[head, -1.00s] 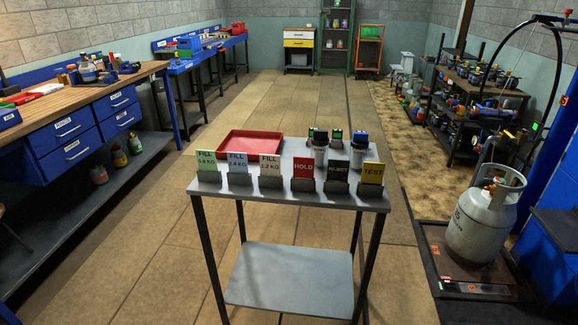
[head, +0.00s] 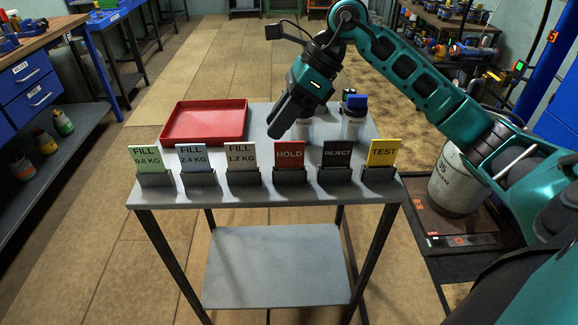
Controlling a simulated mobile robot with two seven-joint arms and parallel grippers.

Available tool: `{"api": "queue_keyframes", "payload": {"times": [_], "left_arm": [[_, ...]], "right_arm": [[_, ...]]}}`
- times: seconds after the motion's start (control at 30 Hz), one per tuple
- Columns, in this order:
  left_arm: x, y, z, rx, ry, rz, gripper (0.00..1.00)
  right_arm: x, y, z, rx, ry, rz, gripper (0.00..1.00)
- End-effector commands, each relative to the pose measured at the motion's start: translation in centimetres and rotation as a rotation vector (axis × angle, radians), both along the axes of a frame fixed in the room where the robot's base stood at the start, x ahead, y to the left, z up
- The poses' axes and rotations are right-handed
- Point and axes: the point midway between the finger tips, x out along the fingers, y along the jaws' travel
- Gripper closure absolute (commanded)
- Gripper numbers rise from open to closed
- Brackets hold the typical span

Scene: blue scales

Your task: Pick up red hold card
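The red HOLD card (head: 289,154) stands upright in a dark holder near the front edge of the grey table (head: 225,193). The pale FILL 1.2 KG card (head: 241,155) is to its left and the black REJECT card (head: 337,153) to its right. My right gripper (head: 279,130) is above the table, just behind and above the HOLD card, pointing down and toward the left. Its fingers look close together, but from this angle I cannot tell whether they are open or shut. No card shows in it. My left gripper is not in view.
A red tray (head: 205,121) lies at the table's back left. More cards in holders line the front edge, with a yellow TEST card (head: 383,153) at the right end. A gas cylinder (head: 458,180) stands right of the table.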

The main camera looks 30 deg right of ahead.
Motion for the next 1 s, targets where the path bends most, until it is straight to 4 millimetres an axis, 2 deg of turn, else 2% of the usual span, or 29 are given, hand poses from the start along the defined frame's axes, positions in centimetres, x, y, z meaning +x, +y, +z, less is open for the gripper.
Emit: {"api": "queue_keyframes", "payload": {"times": [0.03, 0.1, 0.23, 0.6, 0.83, 1.0], "left_arm": [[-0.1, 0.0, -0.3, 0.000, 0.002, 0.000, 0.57], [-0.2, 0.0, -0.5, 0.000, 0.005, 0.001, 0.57], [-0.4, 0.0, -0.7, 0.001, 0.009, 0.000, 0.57], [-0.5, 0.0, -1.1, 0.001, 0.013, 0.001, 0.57], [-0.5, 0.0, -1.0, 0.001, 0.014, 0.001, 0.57], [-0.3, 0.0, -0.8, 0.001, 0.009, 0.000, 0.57]], "right_arm": [[0.2, -2.1, 0.7, -0.088, -0.015, -0.009, 0.64], [0.1, -4.3, 1.4, -0.181, -0.020, -0.019, 0.64], [0.0, -6.1, 1.6, -0.262, -0.018, -0.030, 0.64], [1.2, -4.2, -4.1, -0.267, -0.014, -0.031, 0.64], [1.5, -3.7, -5.7, -0.266, -0.014, -0.031, 0.64], [1.9, -3.2, -8.3, -0.264, -0.013, -0.030, 0.64]]}}
